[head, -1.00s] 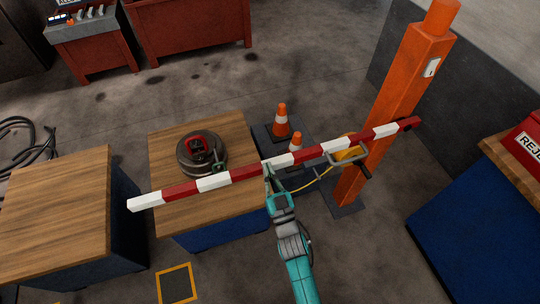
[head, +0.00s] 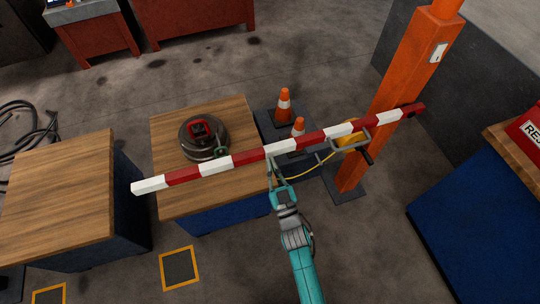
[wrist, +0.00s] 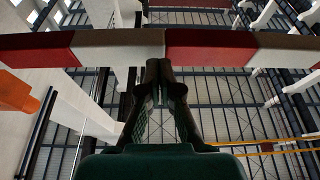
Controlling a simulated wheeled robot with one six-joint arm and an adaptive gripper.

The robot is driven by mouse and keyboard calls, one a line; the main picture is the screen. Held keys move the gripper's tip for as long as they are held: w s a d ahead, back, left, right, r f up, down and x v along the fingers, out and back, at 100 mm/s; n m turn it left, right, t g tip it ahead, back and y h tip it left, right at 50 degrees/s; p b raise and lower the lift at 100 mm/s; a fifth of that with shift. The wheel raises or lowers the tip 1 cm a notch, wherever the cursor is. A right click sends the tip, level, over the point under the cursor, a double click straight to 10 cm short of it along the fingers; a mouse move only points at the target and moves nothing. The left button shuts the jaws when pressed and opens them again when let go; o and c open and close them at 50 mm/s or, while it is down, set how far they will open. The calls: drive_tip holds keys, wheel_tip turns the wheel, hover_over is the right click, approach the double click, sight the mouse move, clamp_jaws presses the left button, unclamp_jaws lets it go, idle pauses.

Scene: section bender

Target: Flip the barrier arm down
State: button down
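The barrier arm (head: 248,156) is a red and white striped bar. In the head view it runs from the orange post (head: 395,110) at right, slightly downward across the picture, to a free white end at left. It passes in front of the wooden-topped table in this view. My gripper (head: 269,160) is at its near side, around mid-length. In the wrist view the bar (wrist: 210,48) crosses just beyond my gripper (wrist: 159,66), and the ceiling lies behind. The two fingertips are together with nothing visible between them. Whether they touch the bar I cannot tell.
A wooden-topped table (head: 165,120) carries a dark round object with a red top (head: 203,137). Another table (head: 55,205) stands left. Two traffic cones (head: 284,103) and a yellow item with a grey handle (head: 350,138) are near the post. A blue cabinet (head: 480,220) stands right.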

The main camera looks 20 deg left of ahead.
drive_tip(key=r+v, duration=0.1)
drive_tip(key=v, duration=0.8)
drive_tip(key=shift+s+d, duration=0.35)
drive_tip(key=shift+d, duration=0.05)
drive_tip(key=shift+r, duration=0.15)
drive_tip(key=s+d+m+h, duration=0.5)
drive_tip(key=s+d+h, duration=0.3)
drive_tip(key=s+d, duration=0.8)
drive_tip(key=s+d+r+m+g+h, duration=0.1)
drive_tip(key=s+d+r+h, duration=0.1)
drive_tip(key=s+d+r, duration=0.2)
drive_tip(key=s+d+r+m+g+h, duration=0.1)
drive_tip(key=s+d+r+m+h, duration=0.1)
drive_tip(key=s+r, duration=0.4)
drive_tip(key=shift+s+d+r+g+h, duration=0.35)
drive_tip(key=shift+s+d+h, duration=0.25)
drive_tip(key=shift+s+d, duration=1)
drive_tip(key=shift+s+a, duration=0.2)
